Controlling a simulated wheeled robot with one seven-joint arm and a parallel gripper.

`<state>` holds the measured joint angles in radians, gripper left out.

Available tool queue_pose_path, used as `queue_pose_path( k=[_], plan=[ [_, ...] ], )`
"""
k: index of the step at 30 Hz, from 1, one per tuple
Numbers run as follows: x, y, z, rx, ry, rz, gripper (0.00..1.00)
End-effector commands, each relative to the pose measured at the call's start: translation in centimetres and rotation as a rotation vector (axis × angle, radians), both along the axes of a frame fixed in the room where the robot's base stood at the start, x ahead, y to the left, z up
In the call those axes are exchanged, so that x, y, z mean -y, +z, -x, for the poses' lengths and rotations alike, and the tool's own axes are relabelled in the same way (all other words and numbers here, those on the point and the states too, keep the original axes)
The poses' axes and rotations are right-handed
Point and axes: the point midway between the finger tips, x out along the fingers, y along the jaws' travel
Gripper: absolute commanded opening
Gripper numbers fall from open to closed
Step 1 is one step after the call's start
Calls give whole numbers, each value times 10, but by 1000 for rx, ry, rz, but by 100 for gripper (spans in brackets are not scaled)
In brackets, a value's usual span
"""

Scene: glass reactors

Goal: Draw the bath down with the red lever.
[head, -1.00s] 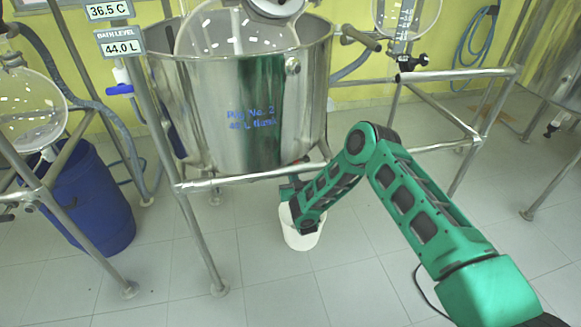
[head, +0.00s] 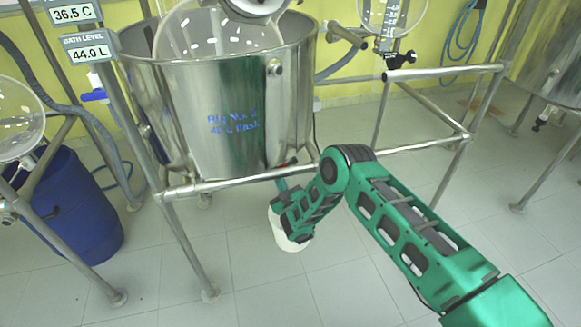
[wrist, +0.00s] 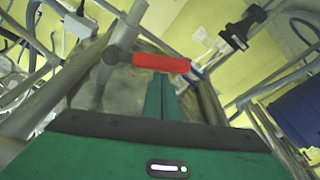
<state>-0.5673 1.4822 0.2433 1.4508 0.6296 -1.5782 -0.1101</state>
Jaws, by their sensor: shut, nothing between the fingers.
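The red lever (wrist: 160,63) lies across the upper middle of the wrist view, on a grey fitting at its left end. My gripper (wrist: 160,82) shows there as shut green fingers whose tips are right below the lever; I cannot tell whether they touch it. In the head view my gripper is under the steel bath (head: 225,120), mostly hidden by my arm and the frame. The bath bears blue handwriting, and the bath level display (head: 88,52) reads 44.0 L.
A white bucket (head: 287,237) stands on the floor under the bath, partly behind my arm. A metal frame rail (head: 235,182) crosses in front of the bath. A blue drum (head: 75,210) stands at the left.

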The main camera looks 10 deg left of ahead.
Motion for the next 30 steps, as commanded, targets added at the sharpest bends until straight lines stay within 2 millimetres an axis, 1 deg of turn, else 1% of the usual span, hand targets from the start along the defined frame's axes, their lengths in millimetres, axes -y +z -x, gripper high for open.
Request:
queue_pose_path(
  k=[1,5,15,24,30],
  plan=[
    [-3,-4,2,19,6,41,0],
    [-2,-13,1,72,8,154,0],
    [9,-35,-4,208,9,446,0],
    [24,-49,-9,320,11,684,0],
    [32,-54,-12,375,10,801,0]
  ],
)
